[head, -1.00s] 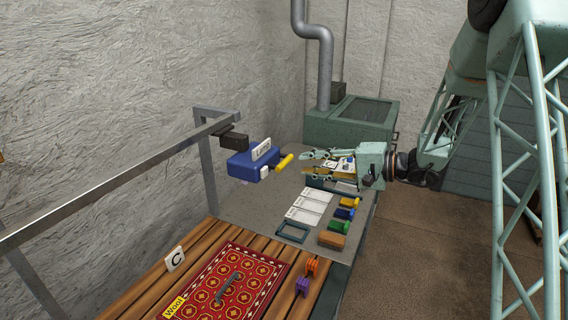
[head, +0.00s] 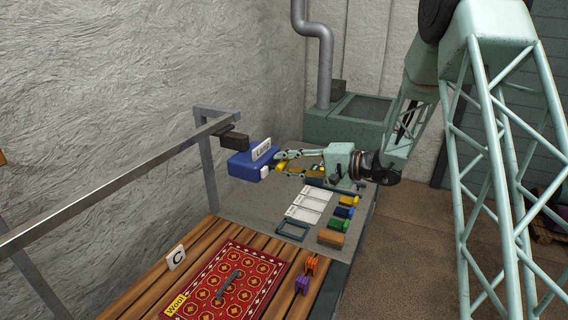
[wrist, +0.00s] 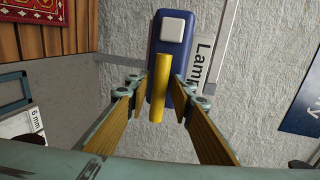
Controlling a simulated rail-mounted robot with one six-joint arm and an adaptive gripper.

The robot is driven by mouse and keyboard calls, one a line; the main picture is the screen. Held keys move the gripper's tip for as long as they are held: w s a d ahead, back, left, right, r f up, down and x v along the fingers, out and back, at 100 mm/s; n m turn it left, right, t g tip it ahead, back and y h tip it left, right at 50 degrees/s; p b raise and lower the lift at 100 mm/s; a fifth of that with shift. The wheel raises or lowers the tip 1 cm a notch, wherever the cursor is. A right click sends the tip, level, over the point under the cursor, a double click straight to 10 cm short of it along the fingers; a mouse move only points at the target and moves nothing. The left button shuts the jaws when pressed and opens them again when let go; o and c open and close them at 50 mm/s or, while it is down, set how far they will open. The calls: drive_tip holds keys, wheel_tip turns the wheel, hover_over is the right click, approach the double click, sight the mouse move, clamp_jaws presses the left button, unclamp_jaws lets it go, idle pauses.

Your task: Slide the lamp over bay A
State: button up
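The lamp (head: 245,165) is a blue box with a white label, hung from a dark carriage (head: 233,140) near the far end of the metal rail (head: 120,179). It also shows in the wrist view (wrist: 172,35), with a white block on it and a yellow handle (wrist: 159,88) sticking out toward me. My gripper (head: 281,163) is at the lamp's right side. In the wrist view its two fingers (wrist: 156,95) stand apart on either side of the yellow handle, with gaps on both sides. A card marked C (head: 176,256) stands on the wooden slats; no bay A mark is readable.
A red patterned rug (head: 226,281) with a grey handle lies on the wooden slats (head: 150,285). Orange and purple clips (head: 303,284) sit at its right. Below my gripper, a grey counter holds white cards (head: 304,207), coloured pieces and a brown block (head: 331,239).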

drive_tip(key=shift+c, duration=0.7)
clamp_jaws()
drive_tip(key=shift+a, duration=0.1)
